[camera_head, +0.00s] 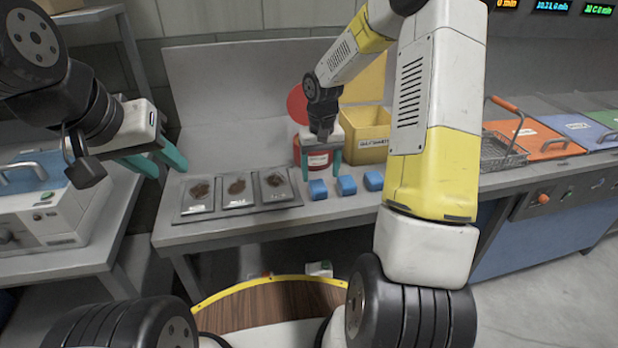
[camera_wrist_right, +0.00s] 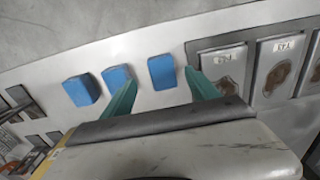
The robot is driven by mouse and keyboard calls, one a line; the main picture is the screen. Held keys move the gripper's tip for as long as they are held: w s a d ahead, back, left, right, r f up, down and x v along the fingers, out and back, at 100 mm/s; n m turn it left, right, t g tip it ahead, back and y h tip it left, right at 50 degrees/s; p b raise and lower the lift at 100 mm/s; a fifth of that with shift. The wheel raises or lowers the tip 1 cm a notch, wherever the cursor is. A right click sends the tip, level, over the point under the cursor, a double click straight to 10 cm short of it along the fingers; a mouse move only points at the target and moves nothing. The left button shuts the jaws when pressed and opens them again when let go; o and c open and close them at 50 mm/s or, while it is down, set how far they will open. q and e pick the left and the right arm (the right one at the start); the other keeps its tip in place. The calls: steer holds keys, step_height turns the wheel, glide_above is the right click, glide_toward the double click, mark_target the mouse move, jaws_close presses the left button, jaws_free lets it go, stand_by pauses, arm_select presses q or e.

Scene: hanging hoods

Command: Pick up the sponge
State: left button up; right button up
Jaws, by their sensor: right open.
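Three blue sponges lie in a row on the grey table: a left one (camera_head: 318,189), a middle one (camera_head: 347,185) and a right one (camera_head: 373,181). My right gripper (camera_head: 321,163) is open and points down above the left sponge, apart from it. In the right wrist view that sponge (camera_wrist_right: 161,72) appears between the two green fingertips (camera_wrist_right: 160,80). The middle sponge (camera_wrist_right: 117,77) is just left of the left finger, and the third (camera_wrist_right: 81,90) is further left. My left gripper (camera_head: 155,162) is open and empty, away to the left of the table.
Trays with packed brown items (camera_head: 238,190) lie left of the sponges. A red container (camera_head: 314,158) and a yellow bin (camera_head: 368,145) stand behind. A wire basket (camera_head: 502,150) and an orange lid (camera_head: 532,138) are at the right. A white machine (camera_head: 45,205) stands at the left.

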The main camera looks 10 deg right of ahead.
mark_target(319, 187)
steer(key=f, duration=0.6)
steer(key=shift+s+a+f, duration=0.15)
steer(key=shift+s, duration=0.05)
steer(key=shift+c, duration=0.4)
steer(key=c, duration=1.4)
steer(key=shift+o, duration=0.2)
steer(key=shift+r, duration=0.6)
steer(key=r, duration=0.1)
steer(key=s+r, duration=0.1)
steer(key=shift+a+r, duration=0.2)
steer(key=shift+r, duration=0.1)
steer(key=s+a, duration=0.2)
steer(key=s, duration=0.5)
steer(key=s+a+r, duration=0.1)
steer(key=s+a, duration=0.2)
steer(key=s, duration=0.4)
steer(key=shift+a+r, duration=0.15)
steer(key=shift+a, duration=0.15)
